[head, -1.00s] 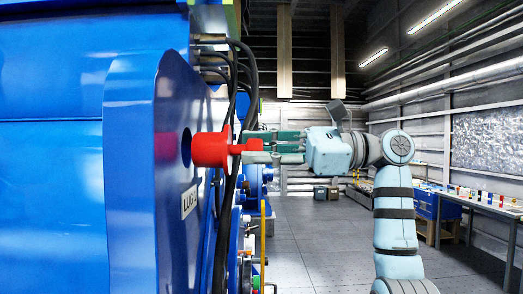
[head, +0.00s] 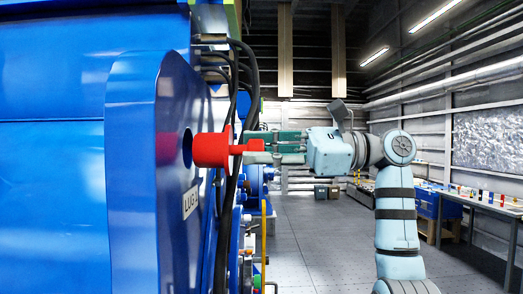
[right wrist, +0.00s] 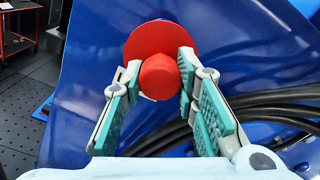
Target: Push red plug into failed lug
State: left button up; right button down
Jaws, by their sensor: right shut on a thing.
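The red plug (head: 212,150) has a wide round body and a narrower stem. My right gripper (head: 255,147) is shut on the stem and holds the plug level. In the head view the plug's front is at the dark round hole (head: 187,148) in the blue lug plate (head: 130,200); how far it is in the hole cannot be told. A label reading LUG (head: 190,200) sits below the hole, its number unclear. In the right wrist view the red plug (right wrist: 160,72) lies between the fingertips of the right gripper (right wrist: 158,80) and hides the hole. My left gripper is not in view.
Black hoses (head: 251,90) hang behind the plug, and they also run close to the right finger in the right wrist view (right wrist: 270,112). A bench (head: 480,203) with small items stands at the far right. The floor (head: 300,240) between is clear.

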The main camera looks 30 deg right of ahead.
aim_at(231, 151)
jog(key=shift+p+x, duration=0.7)
jog(key=shift+x, duration=2.35)
jog(key=c, duration=1.2)
grip_release()
jog(key=shift+d, duration=0.15)
jog(key=v, duration=1.1)
jog(key=shift+s+d, duration=0.2)
jog(key=shift+d, duration=0.05)
